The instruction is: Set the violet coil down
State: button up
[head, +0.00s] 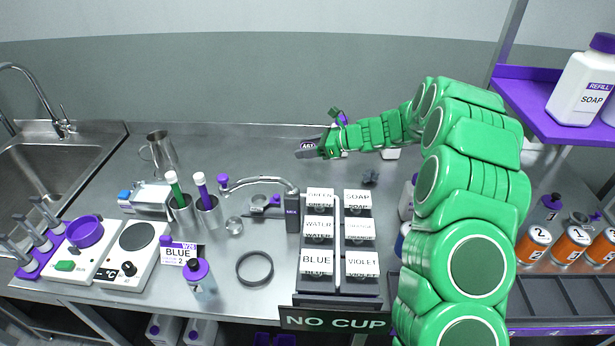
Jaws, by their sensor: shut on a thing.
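My green arm reaches from the right front to the back middle of the steel counter. My gripper (331,143) is at its end, over the back of the counter, and is small in the view. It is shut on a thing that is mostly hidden. A small violet part (342,118) shows at the gripper's upper side, and I take it for the violet coil. Its shape is too small to make out. A grey piece with a white label (308,147) shows at the gripper's left. I cannot tell the gap between gripper and counter.
A rack of labelled compartments (340,240), one marked VIOLET, stands front middle above a NO CUP sign (333,319). A dark ring (255,268) lies left of it.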

aim_at(307, 178)
jog(key=shift+f, duration=4.7)
jog(key=shift+f, duration=0.15)
jog(key=o, duration=1)
jog(key=shift+d+r, duration=0.3)
jog(key=shift+d, duration=0.1)
jog(key=v, duration=0.2)
jog(key=shift+d+r, duration=0.2)
jog(key=shift+d, duration=0.05)
jog(key=shift+a+r, duration=0.15)
jog(key=shift+r, duration=3.2)
